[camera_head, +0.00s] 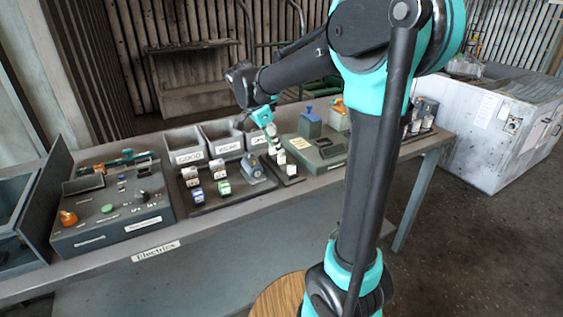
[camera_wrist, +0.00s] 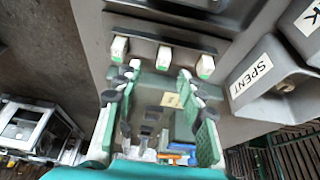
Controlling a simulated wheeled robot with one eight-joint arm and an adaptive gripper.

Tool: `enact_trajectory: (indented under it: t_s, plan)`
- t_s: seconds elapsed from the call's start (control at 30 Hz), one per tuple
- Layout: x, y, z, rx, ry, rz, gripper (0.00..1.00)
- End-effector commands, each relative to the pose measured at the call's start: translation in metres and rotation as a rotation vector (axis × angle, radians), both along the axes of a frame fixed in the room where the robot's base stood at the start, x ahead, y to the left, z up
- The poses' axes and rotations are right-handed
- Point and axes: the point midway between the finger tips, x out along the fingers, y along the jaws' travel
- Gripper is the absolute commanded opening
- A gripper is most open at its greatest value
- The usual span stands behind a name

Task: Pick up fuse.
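Three small white blocks with green ends, which look like fuses, stand in a row on a dark strip in the wrist view: a left one (camera_wrist: 119,48), a middle one (camera_wrist: 163,57) and a right one (camera_wrist: 205,66). My gripper (camera_wrist: 160,74) has its two fingers apart with nothing held. The middle block appears just beyond the gap between the fingertips; I cannot tell the height between them. In the head view my gripper (camera_head: 268,136) hangs over the table beside the small white blocks (camera_head: 281,157), partly hiding that area.
A grey control box (camera_head: 112,215), a dark tray with relays (camera_head: 225,193) and a grey-green panel (camera_head: 322,151) flank the blocks. The table's front edge is mostly clear.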

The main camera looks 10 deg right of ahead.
Motion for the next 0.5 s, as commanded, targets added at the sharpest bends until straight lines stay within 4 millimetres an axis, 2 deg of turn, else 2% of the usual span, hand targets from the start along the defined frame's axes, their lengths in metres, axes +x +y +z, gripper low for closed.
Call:
enact_trajectory:
  t_s: [0.17,0.5]
  plan:
    - [0.002,-0.004,-0.009,0.0,0.0,-0.001,0.4]
    - [0.012,-0.019,-0.048,0.0,0.0,-0.001,0.4]
